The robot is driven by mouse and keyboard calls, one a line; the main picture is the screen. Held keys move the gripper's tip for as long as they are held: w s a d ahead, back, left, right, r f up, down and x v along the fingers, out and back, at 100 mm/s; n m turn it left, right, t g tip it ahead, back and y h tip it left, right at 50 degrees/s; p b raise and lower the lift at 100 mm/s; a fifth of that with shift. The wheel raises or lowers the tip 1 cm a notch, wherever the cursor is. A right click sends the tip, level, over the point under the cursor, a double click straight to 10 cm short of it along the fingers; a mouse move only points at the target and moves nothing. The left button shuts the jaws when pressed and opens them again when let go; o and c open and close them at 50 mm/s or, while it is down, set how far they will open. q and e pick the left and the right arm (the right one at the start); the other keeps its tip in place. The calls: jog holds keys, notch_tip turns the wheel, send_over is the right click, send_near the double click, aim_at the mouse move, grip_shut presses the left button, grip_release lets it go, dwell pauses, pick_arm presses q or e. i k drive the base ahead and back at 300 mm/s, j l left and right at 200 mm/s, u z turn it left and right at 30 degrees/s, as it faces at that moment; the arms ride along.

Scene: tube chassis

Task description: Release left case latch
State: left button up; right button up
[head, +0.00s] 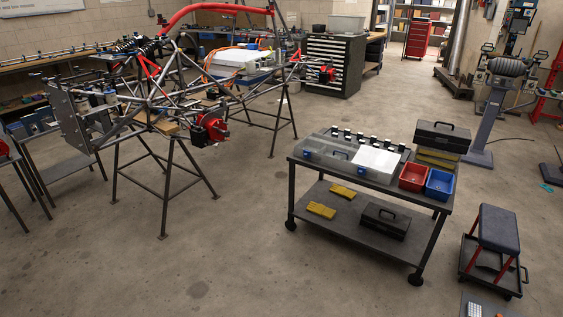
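A flat grey case (328,156) with a dark handle lies on the top shelf of a wheeled cart at the right of centre in the head view. Two small blue spots on its near side look like latches. The left latch (309,151) is near the case's left end, and the right latch (362,171) is near its right end. They are too small to tell whether they are open or fastened. The case lid looks closed. Neither of my grippers is in view.
A tube chassis (165,100) rests on trestles at left. Floor before the cart is clear.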

aim_at(307, 154)
jog(key=i+l+z, duration=0.1)
jog(key=i, duration=0.2)
jog(key=i+l, duration=0.2)
jog(key=i, duration=0.15)
jog(key=i+j, duration=1.3)
jog(key=i, duration=0.25)
jog(key=i+j, duration=0.6)
jog(key=i, duration=0.15)
